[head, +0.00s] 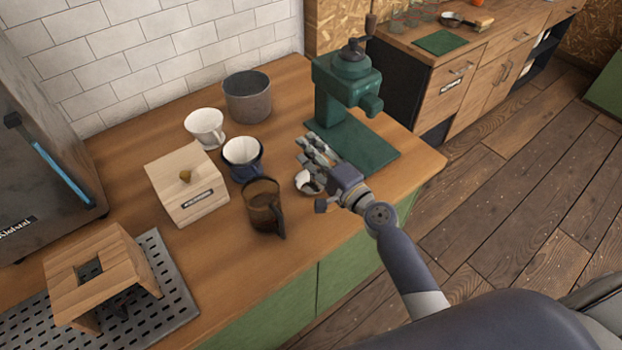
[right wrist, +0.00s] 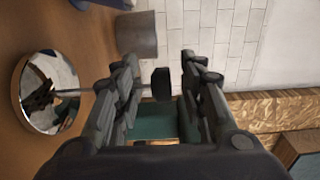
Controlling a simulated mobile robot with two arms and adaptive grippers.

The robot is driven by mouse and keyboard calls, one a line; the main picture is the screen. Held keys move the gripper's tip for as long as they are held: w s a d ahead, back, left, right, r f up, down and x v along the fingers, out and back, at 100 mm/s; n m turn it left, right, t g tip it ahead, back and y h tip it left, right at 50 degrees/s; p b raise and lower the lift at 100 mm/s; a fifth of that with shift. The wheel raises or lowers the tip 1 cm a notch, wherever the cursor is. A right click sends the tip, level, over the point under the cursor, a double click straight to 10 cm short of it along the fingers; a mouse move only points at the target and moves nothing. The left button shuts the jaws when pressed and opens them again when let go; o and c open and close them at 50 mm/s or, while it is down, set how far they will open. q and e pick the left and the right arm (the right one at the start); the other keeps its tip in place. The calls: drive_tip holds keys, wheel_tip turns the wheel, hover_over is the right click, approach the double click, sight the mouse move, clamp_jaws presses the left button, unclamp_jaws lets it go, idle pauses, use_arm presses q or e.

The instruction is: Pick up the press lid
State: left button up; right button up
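The press lid (right wrist: 44,95) shows in the right wrist view as a shiny round disc with a thin rod and a black knob. In the head view the lid (head: 303,183) is on the wooden counter, partly hidden by my right gripper. My right gripper (head: 314,150) is open just above and beside the lid. In the right wrist view the knob appears between the open fingers of the gripper (right wrist: 163,75), with gaps on both sides; the left finger hides part of the rod. My left gripper is not in view.
A brown glass jug (head: 262,208) stands left of the lid. A blue cup with a white filter (head: 243,158), a white cup (head: 204,127), a wooden box (head: 187,186) and a grey pot (head: 247,97) stand farther left. A green grinder (head: 342,88) stands behind my right gripper.

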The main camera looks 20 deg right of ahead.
drive_tip(key=shift+s, duration=0.1)
clamp_jaws()
drive_tip(key=shift+r, duration=0.1)
